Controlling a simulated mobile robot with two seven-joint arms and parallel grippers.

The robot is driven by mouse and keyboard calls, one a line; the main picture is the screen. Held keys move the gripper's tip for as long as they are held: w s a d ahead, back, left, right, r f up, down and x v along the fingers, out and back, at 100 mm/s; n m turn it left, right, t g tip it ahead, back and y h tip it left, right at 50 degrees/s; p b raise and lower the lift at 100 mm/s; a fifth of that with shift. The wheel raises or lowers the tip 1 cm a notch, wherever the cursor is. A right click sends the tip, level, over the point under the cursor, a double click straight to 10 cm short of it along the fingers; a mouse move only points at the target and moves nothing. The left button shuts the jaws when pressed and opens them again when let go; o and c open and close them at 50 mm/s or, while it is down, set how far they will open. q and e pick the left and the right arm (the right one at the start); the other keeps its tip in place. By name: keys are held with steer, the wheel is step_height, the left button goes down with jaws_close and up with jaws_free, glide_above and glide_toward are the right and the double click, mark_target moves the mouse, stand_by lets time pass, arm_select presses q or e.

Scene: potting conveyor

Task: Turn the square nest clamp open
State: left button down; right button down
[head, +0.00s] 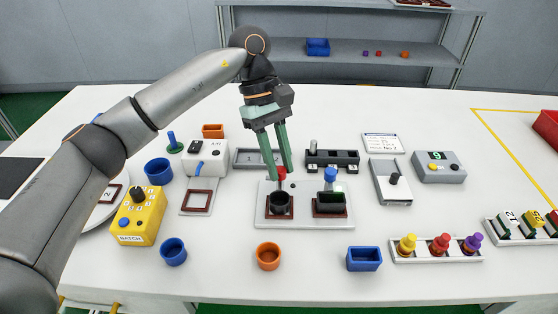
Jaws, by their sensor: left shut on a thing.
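A pale nest plate (304,222) stands mid-table with two nests side by side. The left nest holds a black, round-looking pot (280,205), with a red clamp knob (282,171) behind it. The right nest holds a dark, square-looking pot (329,204), with a blue clamp knob (330,176) behind it. My left gripper (281,175) reaches down from above, its green fingers on either side of the red knob and shut on it. It is apart from the blue knob. The turn position of either clamp is too small to tell. My right gripper is out of view.
A dark block rack (332,159) and a grey tray (245,158) stand behind the plate. An orange cup (268,256) and a blue bin (364,259) stand in front. A grey device (390,183) is at right, a yellow batch box (139,216) at left.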

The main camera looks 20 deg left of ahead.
arm_select(q)
steer(key=c, duration=0.7)
jaws_free()
steer(key=shift+o, duration=0.2)
steer(key=p+v, duration=0.2)
steer(key=v, duration=1)
steer(key=shift+r, duration=0.3)
